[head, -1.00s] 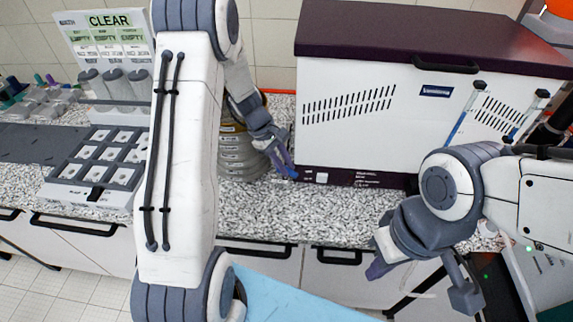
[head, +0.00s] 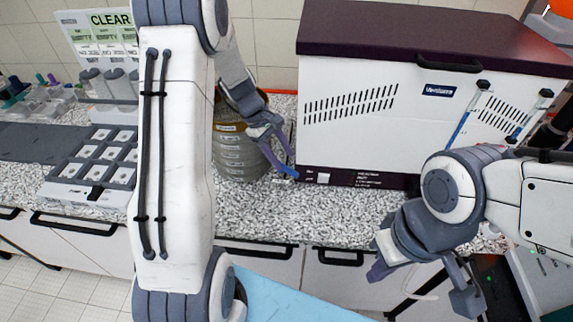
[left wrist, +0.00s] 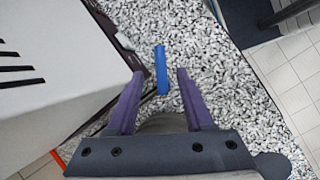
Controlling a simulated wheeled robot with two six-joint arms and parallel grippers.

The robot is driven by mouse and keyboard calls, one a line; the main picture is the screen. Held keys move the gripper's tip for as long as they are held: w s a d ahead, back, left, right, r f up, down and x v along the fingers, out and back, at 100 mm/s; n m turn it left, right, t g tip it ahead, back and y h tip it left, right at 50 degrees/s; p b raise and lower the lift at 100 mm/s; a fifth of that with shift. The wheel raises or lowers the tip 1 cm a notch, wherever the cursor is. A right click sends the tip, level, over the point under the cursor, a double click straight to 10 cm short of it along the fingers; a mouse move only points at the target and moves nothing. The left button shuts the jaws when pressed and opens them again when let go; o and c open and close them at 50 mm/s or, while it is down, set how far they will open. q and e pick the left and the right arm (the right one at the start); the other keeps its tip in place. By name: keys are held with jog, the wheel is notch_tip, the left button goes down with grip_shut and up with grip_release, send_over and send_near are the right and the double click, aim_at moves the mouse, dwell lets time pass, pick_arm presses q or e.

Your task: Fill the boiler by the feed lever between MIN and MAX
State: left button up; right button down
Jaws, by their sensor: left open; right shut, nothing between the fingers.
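A short blue bar (left wrist: 161,70) shows in the left wrist view, just ahead of and between my open left fingertips (left wrist: 158,75). It looks like a lever handle, but its mount is hidden. In the head view, my left gripper (head: 284,160) reaches down at the lower left corner of a large white cabinet (head: 350,115) with a dark maroon lid; a bit of blue shows at its fingertips. Two slanted tubes (head: 465,122) with blue in them are on the cabinet's right front. MIN and MAX marks cannot be read. My right gripper (head: 379,267) is shut and empty, in front of the counter.
A round stack of sieves (head: 238,155) stands behind and left of my left gripper. A grey tray of square cells (head: 97,160) and a board reading CLEAR (head: 108,22) are at the left. The speckled counter (head: 300,215) is bare in front of the cabinet.

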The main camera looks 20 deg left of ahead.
pick_arm(q)
jog(key=b+v, duration=0.1)
jog(key=v, duration=0.5)
jog(key=shift+a+r, duration=0.2)
jog(key=shift+r, duration=0.2)
jog(key=shift+d, duration=0.1)
jog(key=c, duration=0.7)
jog(key=shift+s+d+y+p, duration=0.2)
jog(key=shift+d+y+p, duration=0.1)
jog(key=shift+p, duration=0.2)
grip_shut()
jog(key=s+d+f+n+y+b, duration=0.1)
jog(key=d+f+y, duration=0.3)
jog(key=f, duration=0.6)
jog(key=shift+s+f+g+b, duration=0.15)
jog(key=shift+s+g+b, duration=0.2)
jog(key=shift+b, duration=0.35)
jog(key=shift+w+d, duration=0.15)
